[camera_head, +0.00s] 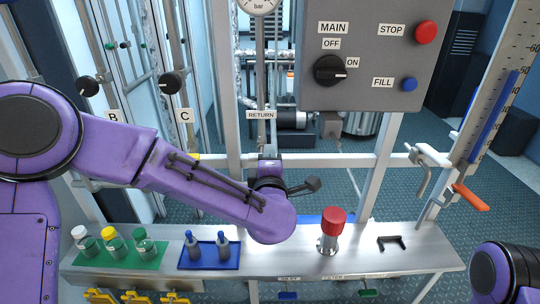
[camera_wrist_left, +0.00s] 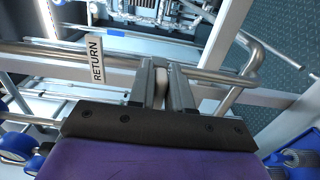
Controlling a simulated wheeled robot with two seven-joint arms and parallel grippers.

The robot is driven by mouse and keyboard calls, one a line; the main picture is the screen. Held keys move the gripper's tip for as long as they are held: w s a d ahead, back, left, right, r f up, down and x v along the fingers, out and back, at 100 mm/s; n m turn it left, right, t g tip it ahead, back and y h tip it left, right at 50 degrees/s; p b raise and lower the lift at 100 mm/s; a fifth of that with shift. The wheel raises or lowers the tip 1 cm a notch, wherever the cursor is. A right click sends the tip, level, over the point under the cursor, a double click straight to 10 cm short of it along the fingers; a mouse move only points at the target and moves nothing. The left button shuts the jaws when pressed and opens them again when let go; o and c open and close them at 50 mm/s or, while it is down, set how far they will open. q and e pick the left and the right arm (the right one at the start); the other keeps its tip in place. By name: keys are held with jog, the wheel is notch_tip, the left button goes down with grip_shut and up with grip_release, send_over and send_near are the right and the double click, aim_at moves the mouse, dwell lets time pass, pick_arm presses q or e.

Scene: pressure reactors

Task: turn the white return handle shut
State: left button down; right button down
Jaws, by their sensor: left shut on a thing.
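The RETURN label (camera_head: 261,115) hangs above the pipe behind the bench in the head view. It also shows in the left wrist view (camera_wrist_left: 96,58), left of the fingers. My right gripper is out of view.
A grey panel (camera_head: 367,95) with a MAIN switch and buttons stands upper right. The steel bench (camera_head: 290,262) holds bottles on a green tray (camera_head: 88,261), a blue tray (camera_head: 190,264) and a red-capped cylinder (camera_head: 333,225). An orange-handled lever (camera_head: 470,197) is at right.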

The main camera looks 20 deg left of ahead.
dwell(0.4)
pick_arm(q)
jog(key=c, duration=1.1)
grip_release()
jog(key=shift+c, duration=0.2)
jog(key=b+v, duration=0.1)
jog(key=v, duration=0.9)
jog(key=shift+s+b, duration=0.25)
jog(key=shift+b, duration=0.15)
jog(key=shift+d, duration=0.1)
